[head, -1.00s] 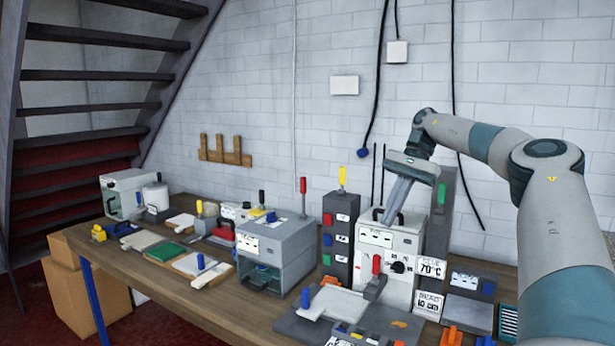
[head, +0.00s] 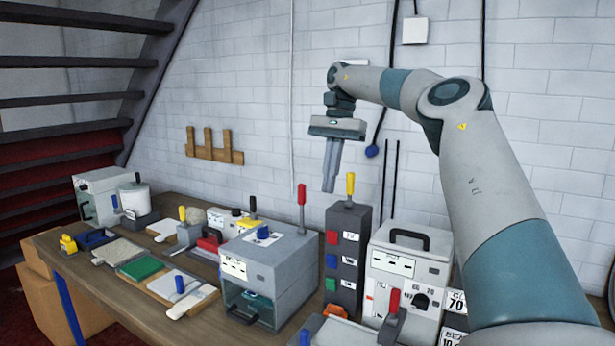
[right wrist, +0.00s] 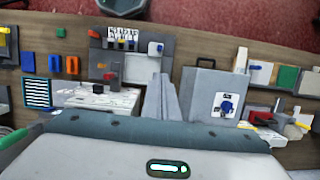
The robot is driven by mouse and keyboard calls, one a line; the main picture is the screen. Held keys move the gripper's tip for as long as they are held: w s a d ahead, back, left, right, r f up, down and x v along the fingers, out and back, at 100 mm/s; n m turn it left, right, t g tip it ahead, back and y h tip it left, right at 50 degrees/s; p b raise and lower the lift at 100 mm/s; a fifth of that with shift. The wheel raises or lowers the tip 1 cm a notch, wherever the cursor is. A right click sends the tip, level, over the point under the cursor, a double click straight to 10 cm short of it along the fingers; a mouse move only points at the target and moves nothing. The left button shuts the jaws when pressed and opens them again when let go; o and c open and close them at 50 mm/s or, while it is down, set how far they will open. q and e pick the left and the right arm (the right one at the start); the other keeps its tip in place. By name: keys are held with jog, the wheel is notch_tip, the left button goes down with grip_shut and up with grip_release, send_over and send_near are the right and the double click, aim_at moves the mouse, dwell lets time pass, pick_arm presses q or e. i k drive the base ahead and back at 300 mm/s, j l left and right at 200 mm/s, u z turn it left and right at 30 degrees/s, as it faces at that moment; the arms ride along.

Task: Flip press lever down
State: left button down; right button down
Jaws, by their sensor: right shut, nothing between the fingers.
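The grey press box (head: 268,262) stands on the bench with an open front. A lever with a red grip (head: 301,194) stands upright at its right side. A second upright lever with a yellow grip (head: 350,184) tops the dark column (head: 348,245) beside it. My right gripper (head: 329,190) hangs fingers down, shut and empty, between these two levers in the picture and apparently above them. In the right wrist view, the shut fingers (right wrist: 161,100) point over the bench beside the grey box (right wrist: 200,92). The red grip is not clear there. My left gripper is not in view.
A white machine (head: 408,265) with a black handle and red lever stands right of the column. Trays, a green pad (head: 140,268) and small tools crowd the left of the bench (head: 125,310).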

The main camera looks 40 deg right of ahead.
aim_at(302, 187)
jog(key=i+l, duration=0.4)
jog(key=l, duration=0.15)
jog(key=i+l, duration=0.4)
jog(key=l, duration=0.2)
